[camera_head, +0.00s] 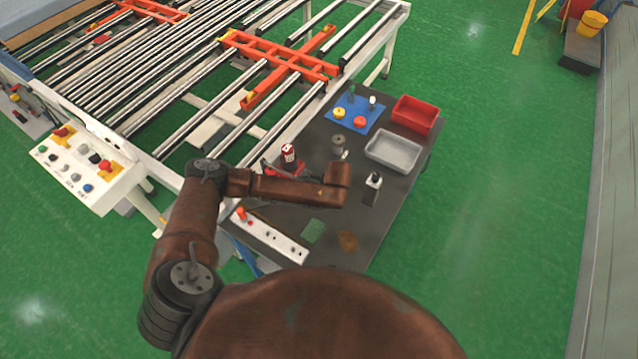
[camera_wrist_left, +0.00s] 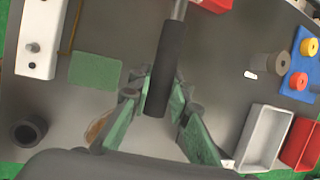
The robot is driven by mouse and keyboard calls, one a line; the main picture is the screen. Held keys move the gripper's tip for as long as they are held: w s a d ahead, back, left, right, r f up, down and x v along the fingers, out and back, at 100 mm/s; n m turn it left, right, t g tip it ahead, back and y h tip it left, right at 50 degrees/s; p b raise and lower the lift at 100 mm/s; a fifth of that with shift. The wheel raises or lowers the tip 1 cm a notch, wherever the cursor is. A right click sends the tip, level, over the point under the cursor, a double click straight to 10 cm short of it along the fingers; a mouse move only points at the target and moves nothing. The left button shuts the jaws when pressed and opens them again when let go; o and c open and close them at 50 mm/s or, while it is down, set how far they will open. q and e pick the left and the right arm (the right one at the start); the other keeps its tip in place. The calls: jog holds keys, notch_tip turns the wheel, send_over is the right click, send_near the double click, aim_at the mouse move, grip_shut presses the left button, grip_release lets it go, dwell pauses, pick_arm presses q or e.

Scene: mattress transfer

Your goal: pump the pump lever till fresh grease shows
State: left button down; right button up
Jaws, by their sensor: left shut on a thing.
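The red grease pump (camera_head: 289,153) stands on the dark table, partly behind my left arm in the head view. Its lever (camera_wrist_left: 168,60) shows in the left wrist view as a black grip on a metal rod. My left gripper (camera_wrist_left: 155,92) has its green fingers on both sides of the black grip and is shut on it. The gripper itself is hidden under my forearm in the head view. A white block (camera_head: 270,236) with fittings lies at the table's near left edge; it also shows in the left wrist view (camera_wrist_left: 38,40). I can make out no fresh grease. My right gripper is not in view.
A green cloth (camera_head: 313,230) and a brown patch (camera_head: 347,241) are on the near tabletop. A grey tray (camera_head: 392,152), a red tray (camera_head: 415,114) and a blue mat (camera_head: 350,124) with small parts are toward the back. A roller conveyor stands left.

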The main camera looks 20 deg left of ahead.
pick_arm(q)
notch_tip(320, 180, down, 3)
jog(key=shift+s+r+y, duration=0.1)
jog(key=shift+s+y, duration=0.05)
jog(key=shift+y, duration=0.45)
jog(key=c, duration=1.8)
grip_release()
jog(key=shift+a, duration=0.1)
jog(key=shift+o, duration=0.2)
jog(key=v, duration=1.2)
jog(key=shift+c, duration=0.2)
